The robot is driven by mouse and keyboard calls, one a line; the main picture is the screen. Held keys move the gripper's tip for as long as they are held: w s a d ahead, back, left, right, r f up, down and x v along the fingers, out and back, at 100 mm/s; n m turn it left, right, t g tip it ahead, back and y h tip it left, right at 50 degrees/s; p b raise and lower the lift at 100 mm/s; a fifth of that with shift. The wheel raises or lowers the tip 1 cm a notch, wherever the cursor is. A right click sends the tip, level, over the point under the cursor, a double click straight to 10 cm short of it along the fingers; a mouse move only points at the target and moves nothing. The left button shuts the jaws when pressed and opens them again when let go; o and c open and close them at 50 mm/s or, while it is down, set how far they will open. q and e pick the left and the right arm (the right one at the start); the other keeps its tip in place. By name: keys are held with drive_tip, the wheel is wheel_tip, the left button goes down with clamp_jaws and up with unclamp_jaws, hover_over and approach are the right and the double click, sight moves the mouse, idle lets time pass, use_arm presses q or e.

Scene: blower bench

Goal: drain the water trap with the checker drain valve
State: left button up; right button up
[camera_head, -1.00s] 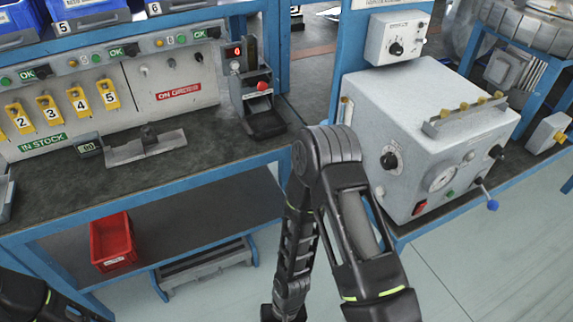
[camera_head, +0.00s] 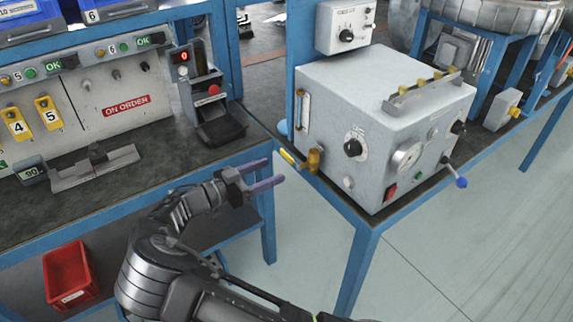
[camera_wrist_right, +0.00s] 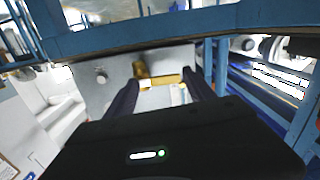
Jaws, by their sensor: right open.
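The checker (camera_head: 385,115) is a pale grey box with a dial, a gauge and a blue-tipped lever, standing on the right bench. Low on its left side is a brass drain valve (camera_head: 313,160) with a yellow handle (camera_head: 288,157). A clear tube (camera_head: 302,110) is mounted above it; I cannot tell whether this is the water trap. My right gripper (camera_head: 275,171) is open and empty, just left of the handle and apart from it. In the right wrist view the brass valve (camera_wrist_right: 160,80) shows between the open fingers. My left gripper is out of view.
The left bench holds a grey device with a red button (camera_head: 213,90) and a grey fixture (camera_head: 95,167). A blue bench leg (camera_head: 268,215) stands below my right gripper. A red bin (camera_head: 70,270) sits on the lower shelf. The floor at the right is clear.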

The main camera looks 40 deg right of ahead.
sight(285, 156)
drive_tip(key=shift+w+a+r+m+h, duration=0.15)
drive_tip(key=shift+w+a+r+m, duration=0.1)
drive_tip(key=shift+r, duration=0.3)
drive_tip(key=shift+w+a+r+m+h, duration=0.1)
drive_tip(key=shift+a+r+m+h, duration=0.1)
drive_tip(key=shift+r, duration=0.35)
drive_tip(key=shift+s+d+p, duration=0.1)
drive_tip(key=shift+d+p, duration=0.5)
drive_tip(key=shift+d, duration=3.35)
drive_tip(key=shift+c, duration=0.2)
clamp_jaws()
